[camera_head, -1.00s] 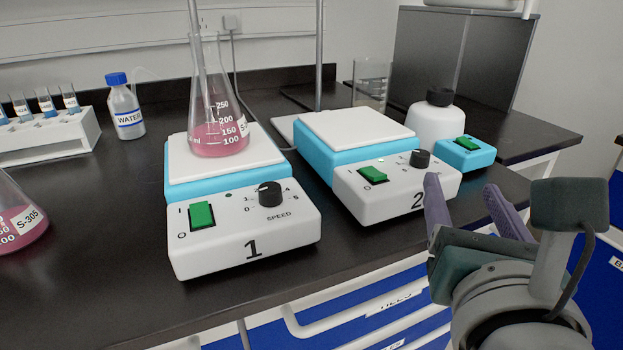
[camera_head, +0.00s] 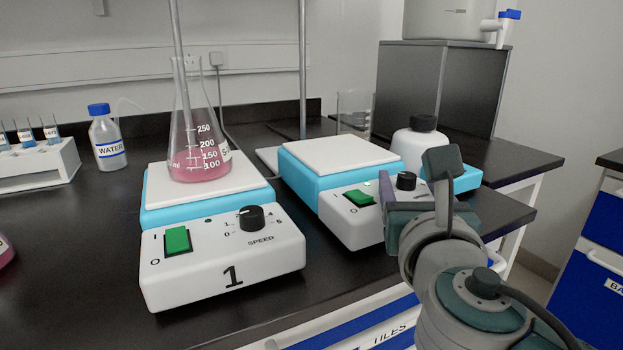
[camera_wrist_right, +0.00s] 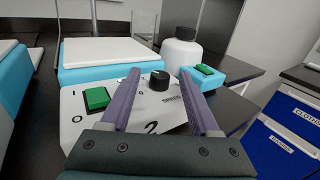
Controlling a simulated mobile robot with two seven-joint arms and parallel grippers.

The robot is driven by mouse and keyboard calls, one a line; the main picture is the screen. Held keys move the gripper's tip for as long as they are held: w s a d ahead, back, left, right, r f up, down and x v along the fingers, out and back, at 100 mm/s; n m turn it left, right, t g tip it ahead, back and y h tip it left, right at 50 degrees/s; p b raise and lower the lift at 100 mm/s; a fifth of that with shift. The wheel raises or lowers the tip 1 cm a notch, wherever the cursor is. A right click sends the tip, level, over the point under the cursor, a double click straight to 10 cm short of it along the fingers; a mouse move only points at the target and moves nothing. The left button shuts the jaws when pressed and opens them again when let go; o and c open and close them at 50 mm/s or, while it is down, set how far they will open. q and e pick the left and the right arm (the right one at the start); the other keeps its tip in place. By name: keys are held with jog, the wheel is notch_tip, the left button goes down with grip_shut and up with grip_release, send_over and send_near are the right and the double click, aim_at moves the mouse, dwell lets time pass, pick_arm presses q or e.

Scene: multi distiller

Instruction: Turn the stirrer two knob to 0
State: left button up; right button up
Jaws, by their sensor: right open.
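Stirrer two (camera_head: 332,160) is a white and blue unit with a white top plate, standing right of stirrer one. Its black knob (camera_head: 406,181) is on the front panel, right of a green switch (camera_head: 359,198). My right gripper (camera_head: 403,195) is in front of this panel and hides part of it, including the number 2. In the right wrist view, the gripper (camera_wrist_right: 166,100) is open. The knob (camera_wrist_right: 159,80) shows between and beyond its two purple fingers, and I see no contact. My left gripper is not in view.
Stirrer one (camera_head: 222,252) carries a flask of pink liquid (camera_head: 195,150). A white bottle with a black cap (camera_head: 411,148) stands behind stirrer two, by a small blue unit (camera_wrist_right: 217,76). A water bottle (camera_head: 107,142) and a tube rack (camera_head: 38,165) are at left.

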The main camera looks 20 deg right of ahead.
grip_shut()
dwell(0.5)
